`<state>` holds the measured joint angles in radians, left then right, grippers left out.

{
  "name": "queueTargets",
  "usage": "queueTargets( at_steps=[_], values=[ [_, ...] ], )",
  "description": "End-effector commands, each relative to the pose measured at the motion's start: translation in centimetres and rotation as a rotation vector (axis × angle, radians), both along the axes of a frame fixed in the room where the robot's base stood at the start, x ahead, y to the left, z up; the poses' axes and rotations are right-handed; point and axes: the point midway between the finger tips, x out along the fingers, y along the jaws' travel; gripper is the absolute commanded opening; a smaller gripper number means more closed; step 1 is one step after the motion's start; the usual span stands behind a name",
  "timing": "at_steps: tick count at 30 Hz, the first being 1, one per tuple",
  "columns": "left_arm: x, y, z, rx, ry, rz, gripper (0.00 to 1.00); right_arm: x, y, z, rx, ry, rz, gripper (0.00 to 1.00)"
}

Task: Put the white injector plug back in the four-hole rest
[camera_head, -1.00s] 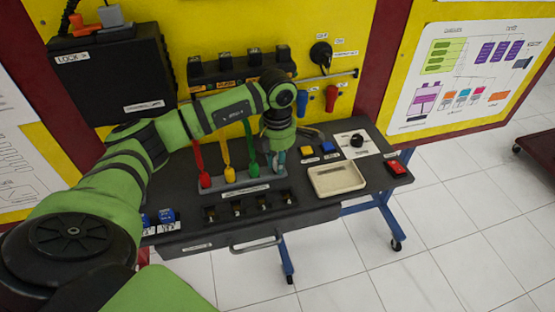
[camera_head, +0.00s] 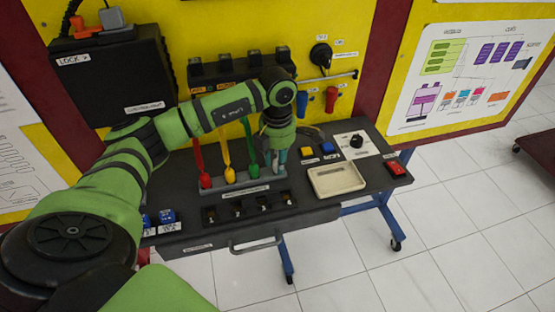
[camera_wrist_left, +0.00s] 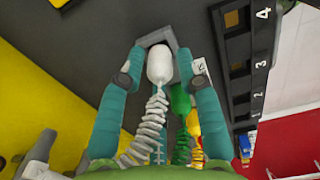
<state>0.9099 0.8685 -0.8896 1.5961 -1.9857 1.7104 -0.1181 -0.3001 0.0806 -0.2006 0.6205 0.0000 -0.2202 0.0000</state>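The white injector plug (camera_wrist_left: 159,66) stands at the end of the grey four-hole rest (camera_wrist_left: 157,36), its coiled cable running toward the wrist camera. It shows in the head view as a small pale patch (camera_head: 275,161). My left gripper (camera_wrist_left: 162,58) is open, with one teal finger on each side of the plug and small gaps visible. In the head view the left gripper (camera_head: 275,165) is over the right end of the rest (camera_head: 235,187). How deep the plug sits is hard to tell. My right gripper is not in view.
Green (camera_head: 254,169), yellow (camera_head: 229,174) and red (camera_head: 205,180) plugs stand in the rest, left of the gripper. A black row of numbered sockets (camera_head: 221,215) lies in front. A cream tray (camera_head: 336,193) and a red button (camera_head: 396,168) are to the right.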

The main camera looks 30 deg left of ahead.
Motion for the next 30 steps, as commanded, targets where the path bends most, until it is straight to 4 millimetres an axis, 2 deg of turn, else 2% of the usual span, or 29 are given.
queueTargets(
  at_steps=[1,13,25,30],
  values=[
    [0.0,0.0,0.8,0.000,-0.001,0.000,0.35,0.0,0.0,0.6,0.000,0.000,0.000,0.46],
    [0.0,0.0,3.9,0.000,0.000,0.000,0.35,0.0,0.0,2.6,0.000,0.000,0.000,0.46],
    [0.0,0.0,4.2,0.000,0.000,0.000,0.35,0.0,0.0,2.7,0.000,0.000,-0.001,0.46],
    [0.0,0.0,5.4,0.000,-0.001,0.000,0.35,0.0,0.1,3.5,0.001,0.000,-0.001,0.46]
  ],
)
